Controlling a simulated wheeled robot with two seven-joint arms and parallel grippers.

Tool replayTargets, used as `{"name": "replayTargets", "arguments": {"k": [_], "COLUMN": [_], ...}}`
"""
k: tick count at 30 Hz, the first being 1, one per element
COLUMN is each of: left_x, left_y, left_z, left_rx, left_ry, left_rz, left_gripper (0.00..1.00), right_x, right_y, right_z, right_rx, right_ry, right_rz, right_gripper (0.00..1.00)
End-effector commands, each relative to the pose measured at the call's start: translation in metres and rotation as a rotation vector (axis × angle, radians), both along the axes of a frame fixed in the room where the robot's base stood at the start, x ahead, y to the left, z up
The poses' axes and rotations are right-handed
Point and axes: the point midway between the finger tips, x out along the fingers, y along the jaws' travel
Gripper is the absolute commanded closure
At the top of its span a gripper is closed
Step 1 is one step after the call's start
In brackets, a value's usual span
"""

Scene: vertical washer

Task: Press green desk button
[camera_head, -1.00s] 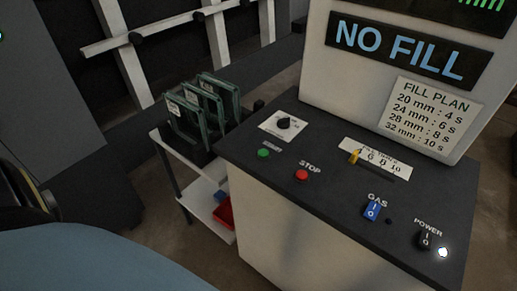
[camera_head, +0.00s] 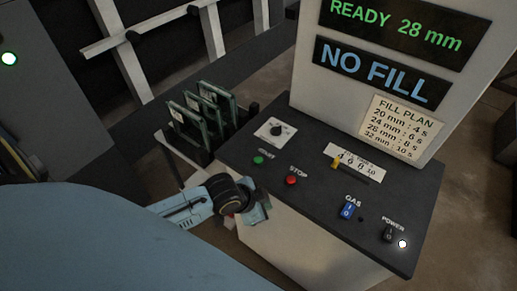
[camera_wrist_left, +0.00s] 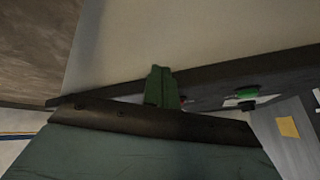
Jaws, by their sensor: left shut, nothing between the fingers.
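The green button (camera_head: 258,160) sits at the left of the dark desk top (camera_head: 330,215), left of the red STOP button (camera_head: 291,180). My left gripper (camera_head: 258,208) is by the desk's front left edge, below and apart from the green button. In the left wrist view its narrow green fingers (camera_wrist_left: 158,87) are shut and empty. The green button also shows there (camera_wrist_left: 245,92), right of the fingers. In the head view the fingertips are hard to make out. My right gripper is not in view.
The desk also holds a black dial (camera_head: 277,130), a yellow slider (camera_head: 336,161), a blue GAS switch (camera_head: 347,211) and a black POWER switch (camera_head: 388,234) beside a lit white lamp. The screen reads READY 28 mm and NO FILL. A rack of green frames (camera_head: 205,115) stands behind left.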

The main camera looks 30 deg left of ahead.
Motion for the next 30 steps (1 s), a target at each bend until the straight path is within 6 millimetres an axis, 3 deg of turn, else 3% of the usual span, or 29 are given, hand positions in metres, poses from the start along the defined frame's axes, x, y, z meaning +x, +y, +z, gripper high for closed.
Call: {"name": "replayTargets", "arguments": {"k": [1,3,9,12,18,30], "left_x": [0.022,0.042,0.087,0.100,0.109,0.109], "left_y": [0.006,0.013,0.061,0.084,0.103,0.103], "left_z": [0.029,0.051,0.104,0.122,0.135,0.133], "left_rx": [0.028,0.054,0.144,0.178,0.199,0.198], "left_ry": [-0.064,-0.129,-0.263,-0.299,-0.326,-0.327], "left_rz": [-0.094,-0.203,-0.393,-0.423,-0.438,-0.437], "left_gripper": [1.00,1.00,1.00,1.00,1.00,1.00], "right_x": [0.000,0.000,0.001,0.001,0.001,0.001], "right_y": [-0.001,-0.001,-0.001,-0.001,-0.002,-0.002], "right_z": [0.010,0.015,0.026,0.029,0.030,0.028], "right_rx": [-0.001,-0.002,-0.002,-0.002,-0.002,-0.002], "right_ry": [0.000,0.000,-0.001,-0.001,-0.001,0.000], "right_rz": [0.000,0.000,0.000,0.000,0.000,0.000], "right_gripper": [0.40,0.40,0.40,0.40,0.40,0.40]}}
